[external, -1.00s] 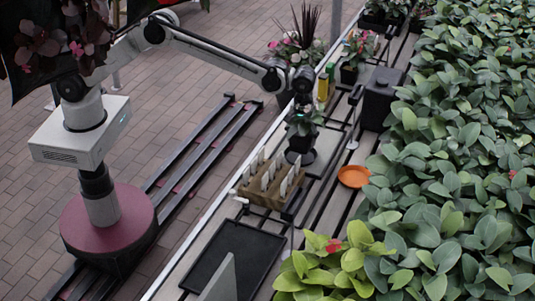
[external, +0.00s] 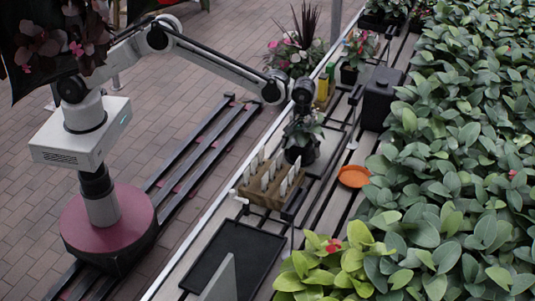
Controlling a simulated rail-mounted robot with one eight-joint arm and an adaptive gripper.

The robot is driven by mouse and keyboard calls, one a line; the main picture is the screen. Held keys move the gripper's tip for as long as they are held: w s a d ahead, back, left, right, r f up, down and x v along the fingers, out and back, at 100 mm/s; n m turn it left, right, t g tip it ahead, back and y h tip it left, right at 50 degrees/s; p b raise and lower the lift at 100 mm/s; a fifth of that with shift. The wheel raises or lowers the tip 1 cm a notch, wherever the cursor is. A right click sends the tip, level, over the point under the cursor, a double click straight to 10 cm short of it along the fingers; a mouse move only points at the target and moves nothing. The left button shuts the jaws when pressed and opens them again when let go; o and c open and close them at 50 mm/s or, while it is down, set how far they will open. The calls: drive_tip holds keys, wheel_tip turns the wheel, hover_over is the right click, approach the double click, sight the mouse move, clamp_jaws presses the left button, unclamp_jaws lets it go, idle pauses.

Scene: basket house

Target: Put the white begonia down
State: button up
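A potted plant with green leaves and small pale specks, which I take for the white begonia (external: 302,130), stands upright in a dark pot (external: 302,153) on the bench, behind the wooden label holder. My gripper (external: 302,110) hangs pointing down directly over the plant. Its fingers are lost among the leaves and too small to make out. I cannot tell whether they hold the plant. The dark round base seen earlier under the pot is now mostly hidden by it.
A wooden holder with several white labels (external: 268,190) stands just in front of the pot. A black tray (external: 233,262) lies nearer, and an orange saucer (external: 353,176) to the right. Yellow and green bottles (external: 322,88) and a flowering plant (external: 297,48) stand behind. Dense foliage fills the right.

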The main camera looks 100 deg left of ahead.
sight(301, 143)
wheel_tip(301, 143, up, 12)
drive_tip(key=shift+f+p, duration=0.1)
drive_tip(key=shift+p, duration=0.6)
drive_tip(key=s+r+m+t, duration=0.2)
drive_tip(key=s+r+m, duration=0.2)
drive_tip(key=s+r, duration=0.7)
drive_tip(key=s+r+m+t, duration=0.2)
drive_tip(key=s+r+m, duration=0.2)
drive_tip(key=s+r, duration=0.7)
drive_tip(key=s+f+m+t, duration=0.1)
drive_tip(key=s+f+m, duration=0.2)
drive_tip(key=s, duration=1.2)
drive_tip(key=s+f+m+t, duration=0.2)
drive_tip(key=s+f+m, duration=0.2)
drive_tip(key=s, duration=1.1)
wheel_tip(301, 143, down, 4)
drive_tip(key=shift+s+r, duration=0.2)
drive_tip(key=shift+s, duration=0.1)
